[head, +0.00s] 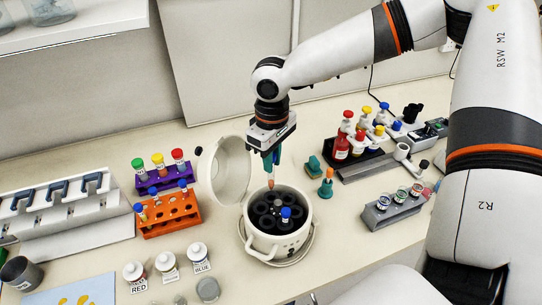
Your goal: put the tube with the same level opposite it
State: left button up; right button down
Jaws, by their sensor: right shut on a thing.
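My right gripper (272,158) is shut on a small tube (270,181), whose orange-pink lower end points down. It holds the tube upright above the back part of the open centrifuge (247,236), apart from the rotor as far as I can tell. The black rotor (265,208) has several round wells. A blue-capped tube (286,214) stands in a well at the front right. The orange rack (172,222) at the left holds several blue-capped tubes. Liquid levels are too small to read. My left gripper is not in view.
The centrifuge lid (222,172) stands open at the left. A purple rack (165,180) with colour-capped tubes is behind the orange rack. Labelled bottles (168,264) stand at front left.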

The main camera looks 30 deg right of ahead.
aim_at(272, 184)
jog(key=f, duration=0.1)
jog(key=f+b, duration=0.1)
jog(key=b, duration=0.1)
jog(key=shift+w+f, duration=0.25)
jog(key=shift+f, duration=0.15)
jog(key=shift+s+f+b, duration=0.1)
jog(key=shift+f+b, duration=0.15)
jog(key=shift+b, duration=0.05)
jog(key=shift+f+b, duration=0.85)
jog(key=shift+f, duration=0.4)
jog(key=shift+f+b, duration=0.4)
jog(key=shift+f, duration=0.3)
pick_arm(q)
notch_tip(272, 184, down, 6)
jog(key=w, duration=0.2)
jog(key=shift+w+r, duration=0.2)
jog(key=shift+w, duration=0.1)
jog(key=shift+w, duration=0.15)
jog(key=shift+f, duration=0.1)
pick_arm(e)
jog(key=shift+f, duration=0.2)
pick_arm(q)
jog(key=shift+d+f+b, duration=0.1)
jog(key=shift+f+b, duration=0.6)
jog(key=shift+b, duration=0.15)
pick_arm(e)
jog(key=shift+f, duration=1)
